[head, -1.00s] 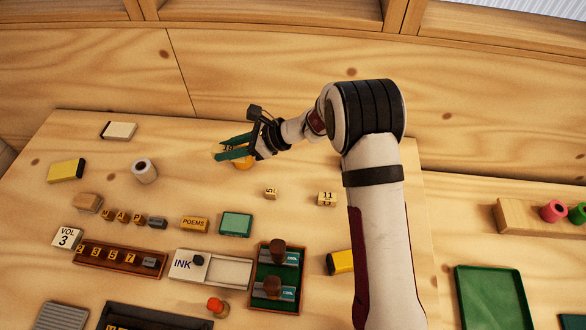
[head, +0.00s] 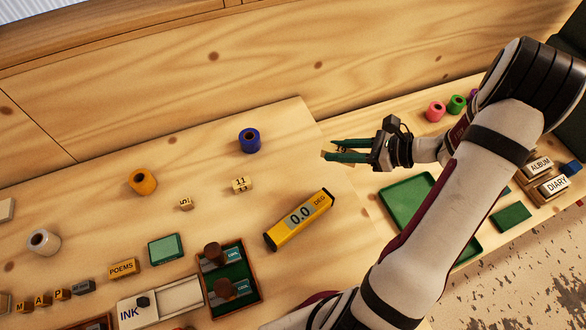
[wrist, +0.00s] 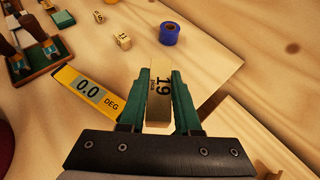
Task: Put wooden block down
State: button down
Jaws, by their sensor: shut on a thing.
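My gripper (head: 334,150) is shut on a wooden block (wrist: 159,100) marked 19. In the wrist view the pale block stands out between the two green fingers. In the head view the fingers hide most of it. My gripper (wrist: 160,75) holds it in the air, near the right edge of the main table (head: 285,185). How high it is above the surface I cannot tell. Two small wooden blocks lie on the table, one marked 11 (head: 242,184) and one marked 5 (head: 186,203).
A blue roll (head: 250,140), an orange roll (head: 143,181) and a yellow level reading 0.0 (head: 300,219) are on the table. A green tray (head: 408,200) lies right of the table edge. Pink (head: 435,111) and green (head: 456,105) rolls stand beyond it.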

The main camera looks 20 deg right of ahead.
jog(key=shift+s+f, duration=0.1)
jog(key=shift+f, duration=0.1)
send_over(293, 170)
jog(key=f, duration=0.6)
jog(key=shift+s+d+f, duration=0.15)
jog(key=shift+s+f, duration=0.05)
notch_tip(293, 170, down, 4)
jog(key=shift+w+f, duration=0.1)
jog(key=shift+w, duration=0.05)
jog(key=shift+f, duration=0.1)
jog(key=c, duration=0.6)
grip_release()
